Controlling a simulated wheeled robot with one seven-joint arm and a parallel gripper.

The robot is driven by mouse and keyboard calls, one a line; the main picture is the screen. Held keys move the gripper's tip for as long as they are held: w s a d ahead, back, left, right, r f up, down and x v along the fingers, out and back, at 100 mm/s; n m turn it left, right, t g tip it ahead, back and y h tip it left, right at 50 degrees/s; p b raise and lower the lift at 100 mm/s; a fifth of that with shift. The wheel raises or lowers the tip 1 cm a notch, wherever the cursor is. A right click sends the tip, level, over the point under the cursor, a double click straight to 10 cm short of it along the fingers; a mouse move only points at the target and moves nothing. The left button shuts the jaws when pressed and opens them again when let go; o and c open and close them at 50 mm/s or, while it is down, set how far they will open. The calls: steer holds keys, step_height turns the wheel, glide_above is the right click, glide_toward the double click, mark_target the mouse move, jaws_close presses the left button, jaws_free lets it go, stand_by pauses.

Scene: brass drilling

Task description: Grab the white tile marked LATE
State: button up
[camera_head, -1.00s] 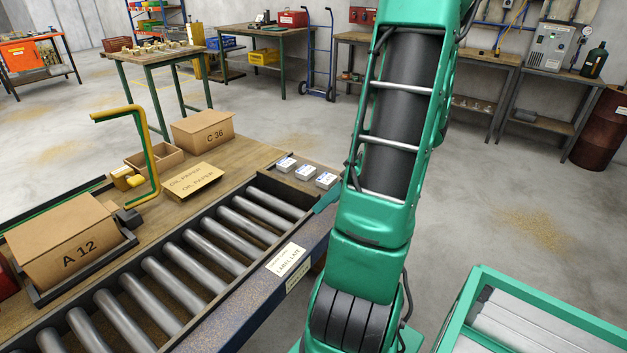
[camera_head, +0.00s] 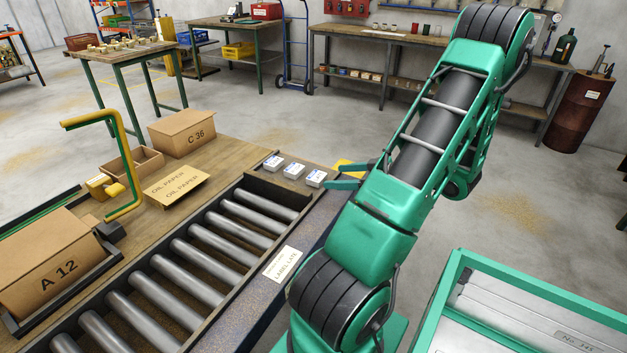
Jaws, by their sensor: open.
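Three small white tiles lie in a row on the end of the bench past the rollers: a left tile (camera_head: 273,163), a middle tile (camera_head: 294,170) and a right tile (camera_head: 315,178). Each has a bluish mark, too small to read, so I cannot tell which says LATE. My gripper (camera_head: 337,176) is open, its green fingers pointing left just right of the right tile. No tile shows between the fingers. The arm hides the rest of the hand.
A roller conveyor (camera_head: 205,260) runs along the bench, with a card reading LABEL LATE (camera_head: 281,263) on its rim. An oil paper packet (camera_head: 176,186), box C 36 (camera_head: 182,132) and box A 12 (camera_head: 45,262) stand left. A green-framed bin (camera_head: 455,290) is at lower right.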

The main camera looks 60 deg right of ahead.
mark_target(319, 176)
steer(key=shift+x, duration=3.35)
steer(key=shift+d, duration=0.15)
steer(key=shift+c, duration=0.4)
steer(key=c, duration=1.1)
